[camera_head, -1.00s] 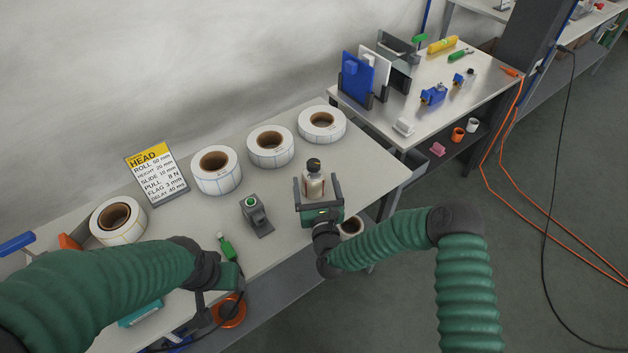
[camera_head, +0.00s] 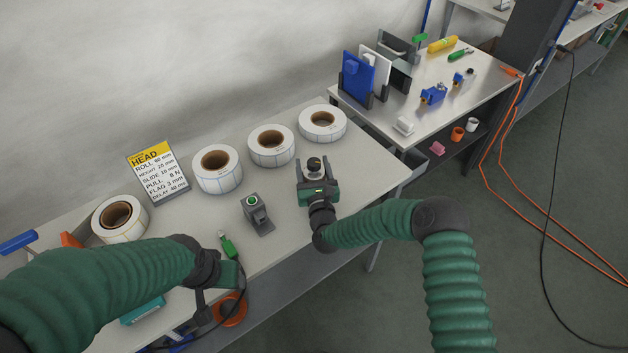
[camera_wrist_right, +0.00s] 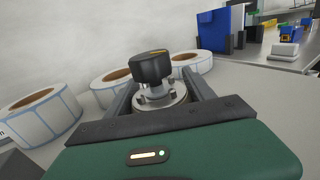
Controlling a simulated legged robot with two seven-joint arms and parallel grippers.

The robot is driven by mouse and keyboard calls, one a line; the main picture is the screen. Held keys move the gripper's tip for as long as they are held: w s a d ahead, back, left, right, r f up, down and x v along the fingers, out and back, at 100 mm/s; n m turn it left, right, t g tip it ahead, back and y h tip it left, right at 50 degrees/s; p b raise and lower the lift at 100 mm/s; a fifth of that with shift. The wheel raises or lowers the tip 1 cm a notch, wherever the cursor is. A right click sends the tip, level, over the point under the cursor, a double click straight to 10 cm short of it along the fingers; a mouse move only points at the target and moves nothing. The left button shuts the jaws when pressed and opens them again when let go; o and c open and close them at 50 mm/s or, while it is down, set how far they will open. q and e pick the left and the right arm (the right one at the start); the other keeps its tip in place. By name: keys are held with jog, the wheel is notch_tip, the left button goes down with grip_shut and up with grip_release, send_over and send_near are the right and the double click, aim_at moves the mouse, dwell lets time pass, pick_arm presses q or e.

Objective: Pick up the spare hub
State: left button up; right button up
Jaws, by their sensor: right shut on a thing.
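The spare hub looks like a pale metal flanged piece (camera_wrist_right: 165,100) with a dark knob (camera_wrist_right: 152,67) on top. My right gripper (camera_head: 316,172) is shut on it. The dark knob also shows between the fingers in the head view (camera_head: 314,164). The hub stands upright between the two dark fingers in the right wrist view. The body of the gripper hides its lower part, so I cannot tell whether it touches the bench. My left gripper (camera_head: 205,305) hangs at the bench's front edge, and its fingers are too unclear to read.
Several label rolls (camera_head: 271,146) line the back of the bench (camera_head: 365,165). A yellow-headed sign (camera_head: 158,175) and a grey device with a green button (camera_head: 257,214) stand nearby. A second table (camera_head: 440,120) is at the right.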

grip_shut()
